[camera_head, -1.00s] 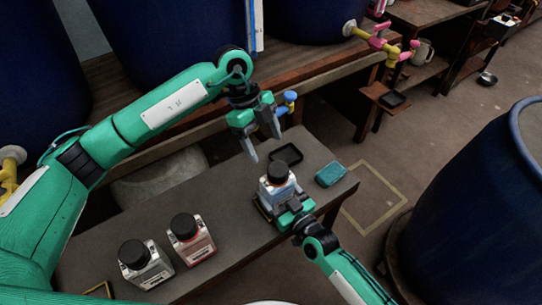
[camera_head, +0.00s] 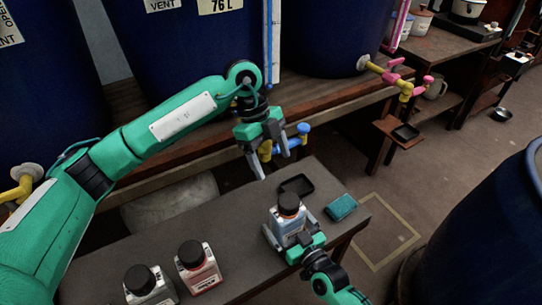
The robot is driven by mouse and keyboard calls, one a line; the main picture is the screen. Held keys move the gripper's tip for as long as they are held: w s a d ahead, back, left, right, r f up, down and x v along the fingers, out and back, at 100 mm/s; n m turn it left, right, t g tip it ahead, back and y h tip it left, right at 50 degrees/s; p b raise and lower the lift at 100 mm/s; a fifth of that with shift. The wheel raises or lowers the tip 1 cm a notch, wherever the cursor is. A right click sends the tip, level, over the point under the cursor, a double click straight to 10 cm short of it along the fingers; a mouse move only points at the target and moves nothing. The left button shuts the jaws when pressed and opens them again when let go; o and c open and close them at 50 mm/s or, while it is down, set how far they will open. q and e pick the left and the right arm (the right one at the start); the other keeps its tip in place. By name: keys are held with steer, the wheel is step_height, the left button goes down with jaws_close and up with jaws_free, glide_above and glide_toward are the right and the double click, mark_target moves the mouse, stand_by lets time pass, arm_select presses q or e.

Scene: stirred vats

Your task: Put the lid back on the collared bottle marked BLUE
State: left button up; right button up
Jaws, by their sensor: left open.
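The bottle with a blue label (camera_head: 287,228) stands on the grey bench, and a black lid (camera_head: 289,204) sits at its top; whether it is seated fully I cannot tell. My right gripper (camera_head: 292,226) is low at the bottle, with one finger on either side of it; whether the fingers press on the glass is unclear. My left gripper (camera_head: 274,165) is open and empty above the bench's back edge, up and left of the bottle, pointing down. The label's words are too small to read.
A bottle with a red label (camera_head: 200,272) and a bottle with a white label (camera_head: 150,290), both black-capped, stand at the front left. A black tray (camera_head: 296,186) looks empty behind the blue bottle. A teal sponge (camera_head: 341,208) lies on the right. Taps (camera_head: 402,84) jut out behind.

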steer(key=p+v, duration=0.2)
steer(key=v, duration=1.1)
steer(key=shift+s+d, duration=0.25)
steer(key=shift+s, duration=0.05)
